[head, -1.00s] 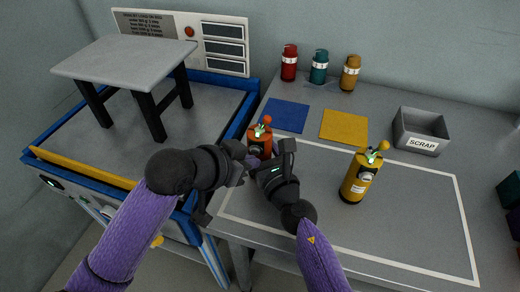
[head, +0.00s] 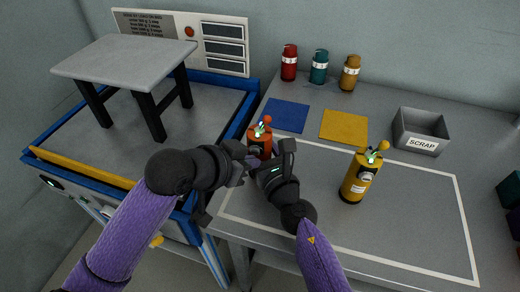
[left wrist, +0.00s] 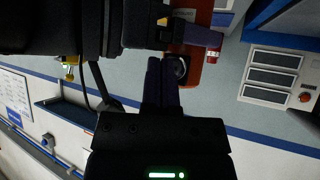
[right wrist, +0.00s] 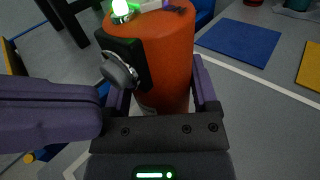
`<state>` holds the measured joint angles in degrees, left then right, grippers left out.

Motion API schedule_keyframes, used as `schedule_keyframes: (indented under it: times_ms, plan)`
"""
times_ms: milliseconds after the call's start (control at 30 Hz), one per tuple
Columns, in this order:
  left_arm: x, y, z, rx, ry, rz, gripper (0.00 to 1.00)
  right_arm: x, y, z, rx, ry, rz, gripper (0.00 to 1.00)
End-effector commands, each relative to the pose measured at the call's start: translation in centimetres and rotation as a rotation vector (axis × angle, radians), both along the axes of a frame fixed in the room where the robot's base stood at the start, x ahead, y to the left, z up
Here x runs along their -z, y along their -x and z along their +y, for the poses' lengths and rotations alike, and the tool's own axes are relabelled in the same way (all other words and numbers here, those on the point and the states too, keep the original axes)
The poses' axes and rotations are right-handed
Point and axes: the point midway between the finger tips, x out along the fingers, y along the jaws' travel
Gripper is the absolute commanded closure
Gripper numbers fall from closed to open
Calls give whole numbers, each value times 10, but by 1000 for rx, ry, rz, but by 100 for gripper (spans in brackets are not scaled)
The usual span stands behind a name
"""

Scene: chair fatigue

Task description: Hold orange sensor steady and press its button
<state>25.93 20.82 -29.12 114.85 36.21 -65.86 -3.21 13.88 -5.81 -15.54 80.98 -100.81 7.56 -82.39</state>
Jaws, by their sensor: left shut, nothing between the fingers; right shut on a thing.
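The orange sensor (head: 259,138) stands upright on the grey bench, left of the white outline's middle. It fills the top of the right wrist view (right wrist: 168,60). My right gripper (head: 268,157) is shut around its body, one finger on each side. A round grey button on a black housing (right wrist: 120,72) faces left in the right wrist view. My left gripper (left wrist: 163,68) is shut and empty, its fingertips close beside the button, which also shows in the left wrist view (left wrist: 179,70). I cannot tell whether they touch. Both grippers partly hide the sensor in the head view.
A yellow sensor (head: 357,178) stands to the right. Blue (head: 285,115) and yellow (head: 344,126) mats, a scrap bin (head: 418,133) and red, teal and orange-yellow bottles (head: 319,67) lie behind. A blue-framed test stand (head: 150,160) bears a small table (head: 125,60) at left.

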Motion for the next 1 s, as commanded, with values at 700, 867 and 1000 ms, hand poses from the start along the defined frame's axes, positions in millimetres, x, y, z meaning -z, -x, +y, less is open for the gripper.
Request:
schedule_keyframes:
  times_ms: [700, 867, 1000]
  plan:
    - [0, 59, 14, 0, 0, 0, 100, 0, 0, 0, 0, 0, 0, 92]
    - [0, 58, 14, 0, 0, 0, 100, 0, 0, 0, 1, 0, 0, 6]
    - [0, 58, 14, 0, 0, 0, 100, 0, 0, 0, 0, 0, 0, 0]
